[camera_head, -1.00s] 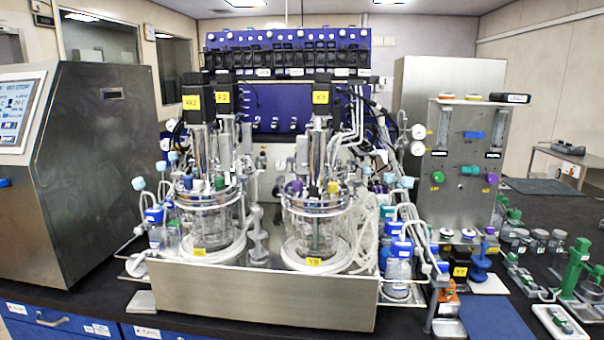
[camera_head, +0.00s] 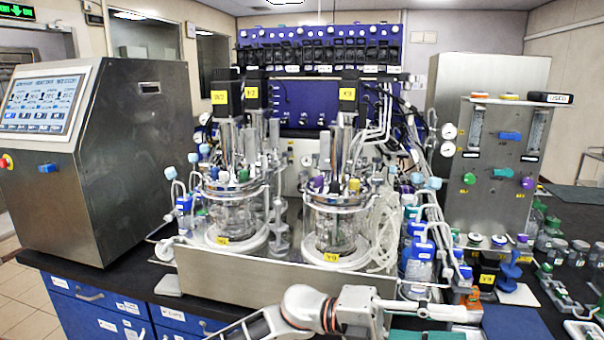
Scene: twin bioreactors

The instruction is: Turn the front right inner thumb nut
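Two glass bioreactor vessels stand side by side in a steel tray (camera_head: 270,284). The left vessel (camera_head: 232,215) and the right vessel (camera_head: 331,228) have metal head plates with coloured caps and small fittings. Black motors with yellow labels, such as the right motor (camera_head: 349,92), sit above them. The thumb nuts on the head plates are too small to tell apart. An arm of mine crosses the bottom of the view in front of the tray, well below the head plates.
A steel cabinet with a screen (camera_head: 120,150) stands at the left. A steel panel with flow tubes (camera_head: 500,160) stands at the right. Bottles with blue caps (camera_head: 419,250) and loose tubing crowd the tray's right side. Blue drawers (camera_head: 95,305) are under the black bench.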

